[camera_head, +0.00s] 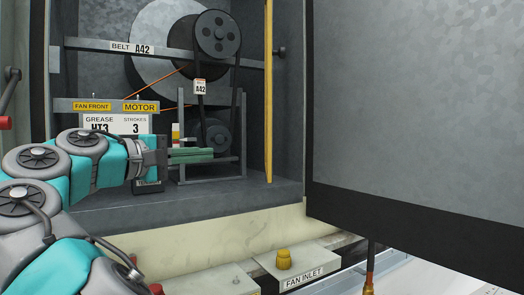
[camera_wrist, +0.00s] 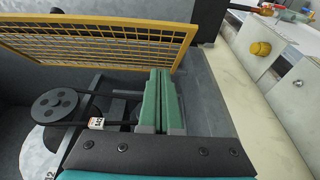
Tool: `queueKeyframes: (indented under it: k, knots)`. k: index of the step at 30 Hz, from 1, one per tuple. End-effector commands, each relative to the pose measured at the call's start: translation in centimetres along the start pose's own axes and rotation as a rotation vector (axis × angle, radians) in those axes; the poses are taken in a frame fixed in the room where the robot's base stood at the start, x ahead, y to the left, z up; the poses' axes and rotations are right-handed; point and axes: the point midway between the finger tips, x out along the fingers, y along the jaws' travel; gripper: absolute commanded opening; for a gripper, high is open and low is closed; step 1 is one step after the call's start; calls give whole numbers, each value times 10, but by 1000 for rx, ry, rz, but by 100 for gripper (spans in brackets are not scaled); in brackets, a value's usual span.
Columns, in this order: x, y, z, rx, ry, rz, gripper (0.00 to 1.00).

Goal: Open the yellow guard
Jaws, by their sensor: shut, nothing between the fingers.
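The yellow guard (camera_head: 268,90) shows nearly edge-on in the head view, as a tall thin strip at the right side of the cabinet opening. It stands swung out, and the belt and pulleys to its left are uncovered. In the wrist view its yellow frame and mesh (camera_wrist: 110,40) stretch across the top, beyond my fingertips. My gripper (camera_head: 208,153) is in front of the lower pulley, left of the guard, with its green fingers pointing right. The fingers (camera_wrist: 162,76) are shut with nothing between them. They appear close to the guard's lower edge; contact cannot be told.
The upper pulley (camera_head: 218,35) and lower pulley (camera_head: 215,136) carry a black belt with an A42 tag (camera_head: 200,87). A grey cabinet door (camera_head: 420,100) stands open at right. A yellow knob (camera_head: 284,259) sits on the fan inlet cover below.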

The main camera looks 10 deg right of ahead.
Motion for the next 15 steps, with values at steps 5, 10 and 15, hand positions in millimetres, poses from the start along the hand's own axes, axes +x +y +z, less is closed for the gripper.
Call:
queueKeyframes:
  k: [5, 10, 15]
  knots:
    - [9, 0, 0, -1, -9, 18, 0]
    - [38, -1, 1, -2, -11, 15, 0]
    - [72, 0, 1, -1, -9, 14, 0]
